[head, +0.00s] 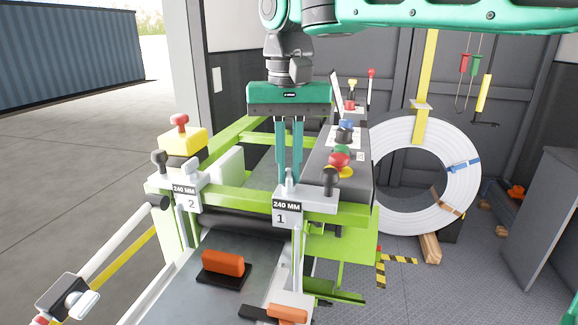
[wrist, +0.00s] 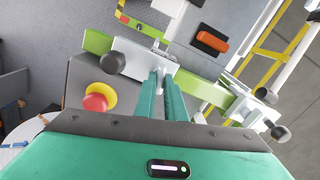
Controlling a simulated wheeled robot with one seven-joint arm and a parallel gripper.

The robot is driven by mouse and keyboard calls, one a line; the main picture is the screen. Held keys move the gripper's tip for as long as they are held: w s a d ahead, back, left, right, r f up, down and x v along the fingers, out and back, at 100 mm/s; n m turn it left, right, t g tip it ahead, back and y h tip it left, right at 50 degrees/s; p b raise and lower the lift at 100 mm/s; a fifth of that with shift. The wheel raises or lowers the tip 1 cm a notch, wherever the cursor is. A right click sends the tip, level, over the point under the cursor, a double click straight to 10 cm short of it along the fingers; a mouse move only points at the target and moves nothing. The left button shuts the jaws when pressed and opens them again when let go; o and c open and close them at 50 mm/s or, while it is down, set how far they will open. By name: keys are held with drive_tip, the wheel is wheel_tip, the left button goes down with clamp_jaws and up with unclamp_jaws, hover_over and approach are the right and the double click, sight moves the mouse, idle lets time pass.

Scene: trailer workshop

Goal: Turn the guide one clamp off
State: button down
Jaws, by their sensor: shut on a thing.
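Guide one (head: 309,201) is a light grey block on the green crossbar, with a "240 MM 1" label and a black knob (head: 330,181). Its small pale clamp lever (head: 289,180) stands upright on the block. My gripper (head: 289,182) points down with its teal fingers close together, shut on this lever; the fingers partly hide it. In the wrist view, guide one (wrist: 140,62) lies just beyond the fingertips (wrist: 166,76), and the lever is mostly hidden there.
Guide two (head: 184,188), labelled "240 MM 2", sits left on the same green bar (head: 245,202). A control box with a red-yellow stop button (head: 339,162) stands close to the right of my fingers. An orange-handled piece (head: 222,262) lies on the grey bed below. A white coil (head: 400,135) stands at right.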

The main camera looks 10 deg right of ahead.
sight(289, 172)
drive_tip(key=n, duration=1.1)
drive_tip(key=shift+r+n, duration=0.1)
drive_tip(key=shift+n, duration=1.7)
drive_tip(key=shift+w, duration=0.1)
drive_tip(key=c, duration=1.8)
unclamp_jaws()
wheel_tip(289, 172, up, 11)
drive_tip(key=shift+f, duration=0.15)
